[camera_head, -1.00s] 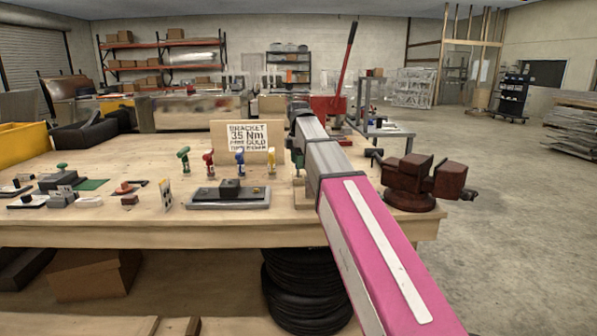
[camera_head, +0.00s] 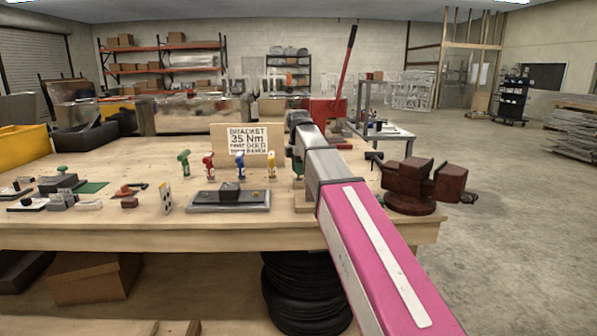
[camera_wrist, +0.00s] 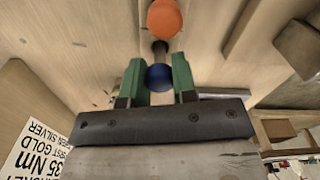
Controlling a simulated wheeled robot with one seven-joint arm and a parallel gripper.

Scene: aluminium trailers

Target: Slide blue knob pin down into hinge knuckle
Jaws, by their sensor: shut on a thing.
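In the wrist view, a round blue knob (camera_wrist: 159,77) sits between the two green fingers of my gripper (camera_wrist: 158,88), which is shut on it. A short dark shaft (camera_wrist: 160,50) shows just beyond the blue knob, and an orange ball (camera_wrist: 165,18) lies past that. I cannot tell how the shaft and orange ball connect to the pin. The hinge knuckle cannot be made out clearly in either view. In the head view, my arm covers most of the gripper; a bit of green (camera_head: 298,165) shows at its left, above the workbench (camera_head: 110,215).
A sign (camera_head: 248,143) stands behind green, red, blue and yellow-handled tools. A grey plate with a dark block (camera_head: 228,198) lies left of my arm. A dark red vise (camera_head: 410,180) stands close on the right.

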